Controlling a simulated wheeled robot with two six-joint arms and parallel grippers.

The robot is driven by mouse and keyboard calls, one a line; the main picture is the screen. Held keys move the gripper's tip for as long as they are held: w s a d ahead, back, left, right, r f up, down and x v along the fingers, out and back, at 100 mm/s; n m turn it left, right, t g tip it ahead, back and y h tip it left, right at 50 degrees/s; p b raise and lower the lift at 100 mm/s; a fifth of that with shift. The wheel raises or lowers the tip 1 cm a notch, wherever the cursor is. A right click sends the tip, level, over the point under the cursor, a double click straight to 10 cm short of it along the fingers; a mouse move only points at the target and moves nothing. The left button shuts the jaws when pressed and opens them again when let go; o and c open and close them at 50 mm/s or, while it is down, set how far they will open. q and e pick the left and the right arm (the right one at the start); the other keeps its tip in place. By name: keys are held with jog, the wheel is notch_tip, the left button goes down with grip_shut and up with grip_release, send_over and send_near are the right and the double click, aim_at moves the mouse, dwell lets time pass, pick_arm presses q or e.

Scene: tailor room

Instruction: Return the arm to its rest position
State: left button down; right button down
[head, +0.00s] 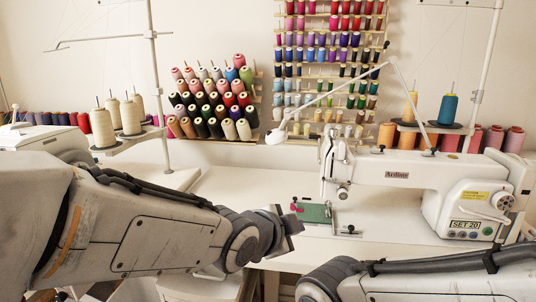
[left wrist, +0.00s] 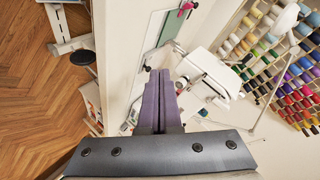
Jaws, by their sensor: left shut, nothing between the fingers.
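My left arm reaches in from the left in the head view, and its gripper (head: 290,223) is over the front edge of the white sewing table (head: 240,195). In the left wrist view, the two purple fingers of that gripper (left wrist: 158,78) are pressed together with nothing between them. My right arm shows only as a link at the lower right of the head view; its gripper is out of sight.
A white sewing machine (head: 395,180) stands on the table, with a green plate (head: 314,213) by its needle. Thread cones (head: 130,116) stand on a holder at the left. Racks of spools (head: 213,100) line the back. Wooden floor (left wrist: 40,110) shows in the left wrist view.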

pick_arm(q)
jog(key=s+a+f+n+g+y+b, duration=0.3)
jog(key=s+a+f+n+g+b, duration=0.15)
jog(key=s+f, duration=0.65)
jog(key=s+a+f+n+g+y+b, duration=0.25)
jog(key=s+a+f+n+g, duration=0.25)
jog(key=s+f, duration=0.6)
notch_tip(320, 180, up, 38)
jog(key=s+p, duration=0.1)
jog(key=p, duration=3.5)
jog(key=shift+s+a+g, duration=0.35)
jog(key=shift+s, duration=0.05)
jog(key=shift+f, duration=0.1)
